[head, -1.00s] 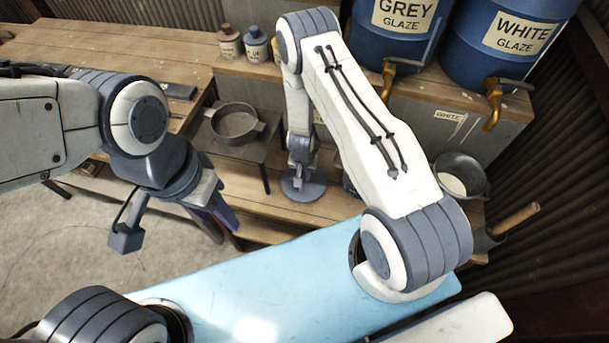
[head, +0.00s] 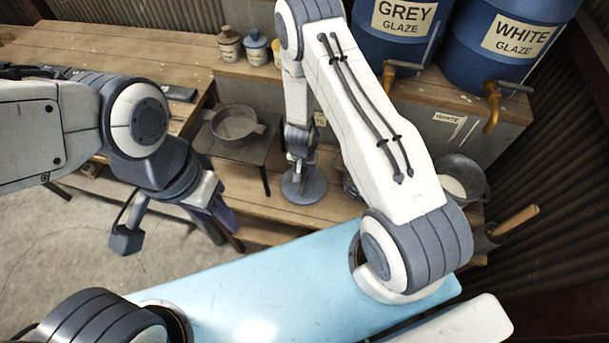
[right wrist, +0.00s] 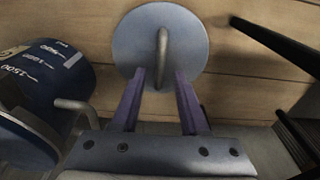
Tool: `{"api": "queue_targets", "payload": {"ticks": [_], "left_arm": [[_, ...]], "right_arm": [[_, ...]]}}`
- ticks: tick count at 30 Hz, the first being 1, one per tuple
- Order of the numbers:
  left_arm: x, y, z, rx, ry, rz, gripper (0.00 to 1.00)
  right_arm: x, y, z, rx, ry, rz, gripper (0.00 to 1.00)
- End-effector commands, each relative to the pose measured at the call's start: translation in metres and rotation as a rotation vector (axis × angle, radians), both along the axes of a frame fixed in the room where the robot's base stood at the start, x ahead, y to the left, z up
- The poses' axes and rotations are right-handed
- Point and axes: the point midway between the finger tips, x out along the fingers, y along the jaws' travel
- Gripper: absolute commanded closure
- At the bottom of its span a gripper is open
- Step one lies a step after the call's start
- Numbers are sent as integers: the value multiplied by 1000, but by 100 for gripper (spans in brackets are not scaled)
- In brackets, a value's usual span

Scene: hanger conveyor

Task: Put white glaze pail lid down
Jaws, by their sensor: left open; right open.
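The pail lid is a round blue-grey disc with a bar handle. In the head view the lid (head: 311,190) lies on the low wooden shelf, partly hidden by my right arm. In the right wrist view the lid (right wrist: 140,42) lies flat on the planks, its handle upright. My right gripper (head: 299,172) is just above it. In the right wrist view my right gripper (right wrist: 161,78) is open, its purple fingers apart on either side of the handle's near end. My left gripper (head: 228,228) is open and empty over the floor to the left.
A blue graduated pail (right wrist: 35,95) stands close left of the lid. A sieve (head: 235,123) sits on a small stand to the left. Blue glaze barrels (head: 515,45) stand behind.

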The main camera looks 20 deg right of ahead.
Motion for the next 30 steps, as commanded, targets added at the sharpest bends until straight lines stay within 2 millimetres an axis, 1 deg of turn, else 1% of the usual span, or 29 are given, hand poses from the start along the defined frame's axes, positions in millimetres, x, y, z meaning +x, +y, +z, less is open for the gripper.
{"api": "queue_targets", "payload": {"ticks": [1,3,6,9,14,17,20,21,23,24,26,27,29,30], "left_arm": [[0,0,8,0,0,0,50],[0,0,16,0,0,1,50],[0,0,27,-1,-1,-1,50],[0,0,35,-1,-1,-2,50],[0,0,40,-1,-1,-4,50],[0,0,40,-1,-1,-4,50],[0,0,40,0,0,-4,50],[0,0,40,0,0,-4,50],[0,0,40,0,0,-4,50],[0,0,40,0,0,-4,50],[0,0,39,0,0,-4,50],[0,0,39,0,0,-4,50],[0,0,39,0,0,-4,50],[0,0,39,0,0,-4,50]], "right_arm": [[0,1,17,1,-3,0,56],[-2,2,34,0,-2,-1,56],[-5,3,54,0,-1,0,56],[-6,5,68,1,0,1,56],[-7,7,80,3,-1,6,56],[-2,23,99,30,-15,51,56],[1,58,138,86,-35,162,56],[-2,76,158,113,-42,223,56],[-11,103,192,152,-46,325,56],[-21,120,213,175,-43,395,56],[-40,141,245,202,-36,503,56],[-54,153,264,215,-31,573,56],[-80,165,291,225,-18,678,56],[-97,171,308,226,-11,745,56]]}}
